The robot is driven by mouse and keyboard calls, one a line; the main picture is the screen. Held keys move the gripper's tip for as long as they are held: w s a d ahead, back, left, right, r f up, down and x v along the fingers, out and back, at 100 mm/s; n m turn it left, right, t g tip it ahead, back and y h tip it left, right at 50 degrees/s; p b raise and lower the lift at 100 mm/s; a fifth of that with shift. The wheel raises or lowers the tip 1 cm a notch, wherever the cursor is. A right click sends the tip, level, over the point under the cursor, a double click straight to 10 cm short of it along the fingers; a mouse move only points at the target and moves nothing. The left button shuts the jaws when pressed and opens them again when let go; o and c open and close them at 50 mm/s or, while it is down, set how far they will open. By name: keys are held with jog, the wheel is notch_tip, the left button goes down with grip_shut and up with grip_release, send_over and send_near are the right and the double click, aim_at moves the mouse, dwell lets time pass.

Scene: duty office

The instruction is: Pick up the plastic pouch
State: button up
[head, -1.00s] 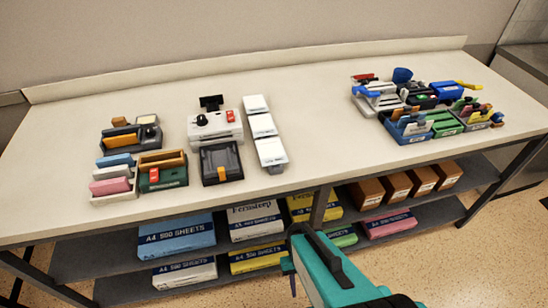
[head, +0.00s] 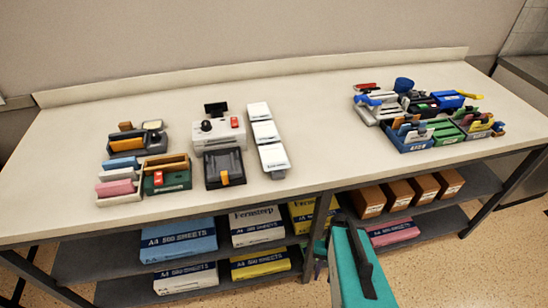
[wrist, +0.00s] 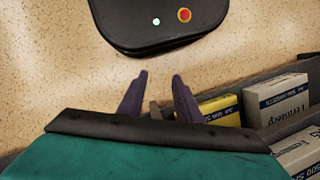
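I cannot make out a plastic pouch for certain in either view; at this size it cannot be told from the small items on the table (head: 330,110). My gripper (wrist: 159,80) shows in the wrist view with its two dark purple fingers apart and nothing between them. It is beside the lower shelves, over the speckled floor. In the head view my teal arm rises from the bottom edge in front of the table, and its fingers cannot be made out clearly.
Desk items, including a white device (head: 212,135) and white boxes (head: 266,132), stand on the left half. Blue and green trays (head: 408,142) with small items crowd the right. The middle is clear. Paper reams (head: 178,240) and brown boxes (head: 397,193) fill shelves below.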

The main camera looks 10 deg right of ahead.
jog(key=w+d+r+m+t, duration=0.25)
jog(key=d+r, duration=0.25)
jog(key=d, duration=0.5)
jog(key=w+d+r+m+t, duration=0.1)
jog(key=w+d+r+t, duration=0.1)
jog(key=d+r+t, duration=0.5)
jog(key=w+d+r+m, duration=0.2)
jog(key=d+r, duration=0.2)
jog(key=d, duration=0.8)
jog(key=s+d+r+n+t+h, duration=0.2)
jog(key=d+r+t+h, duration=0.2)
jog(key=d+r, duration=0.8)
jog(key=s+d+r+n+t+h, duration=0.3)
jog(key=d+r, duration=0.9)
jog(key=r, duration=0.4)
jog(key=shift+r+t+h, duration=0.2)
jog(key=shift+t+h, duration=0.35)
jog(key=shift+h, duration=0.45)
